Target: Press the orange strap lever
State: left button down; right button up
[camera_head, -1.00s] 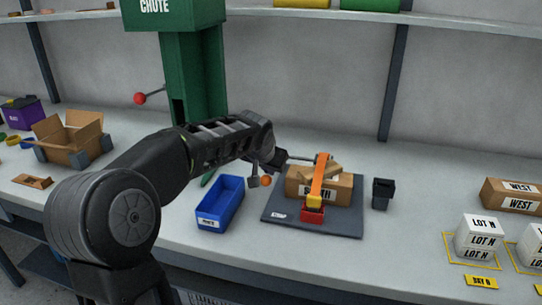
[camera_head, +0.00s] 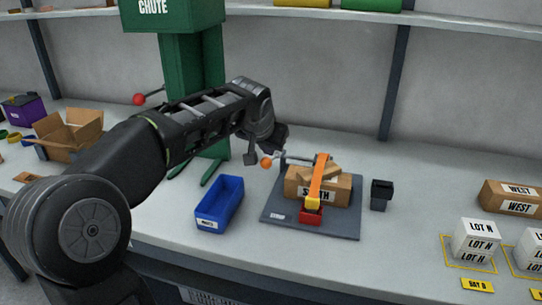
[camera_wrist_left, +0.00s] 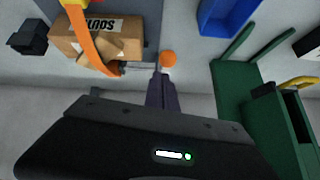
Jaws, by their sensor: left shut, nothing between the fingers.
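The strap lever is a thin metal rod ending in an orange ball knob (camera_head: 266,162), left of the parcel in the head view. The knob also shows in the left wrist view (camera_wrist_left: 168,58), just beyond my fingertips. My left gripper (camera_head: 251,159) is shut and empty, close beside the knob; I cannot tell whether they touch. Its closed fingers show in the left wrist view (camera_wrist_left: 162,90). An orange strap (camera_head: 318,180) runs over the cardboard parcel (camera_head: 338,189) to a red and yellow buckle (camera_head: 312,210) on the grey strap mat (camera_head: 285,226).
A blue bin (camera_head: 217,218) stands left of the mat, and a small black cup (camera_head: 381,195) right of it. The green chute (camera_head: 190,70) rises behind my left arm. White lot boxes (camera_head: 475,240) stand on the right. The bench front is mostly clear.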

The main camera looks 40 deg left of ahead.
pick_arm(q)
jog(key=v, duration=0.3)
jog(key=shift+d, duration=0.15)
jog(key=shift+r, duration=0.1)
dwell(0.6)
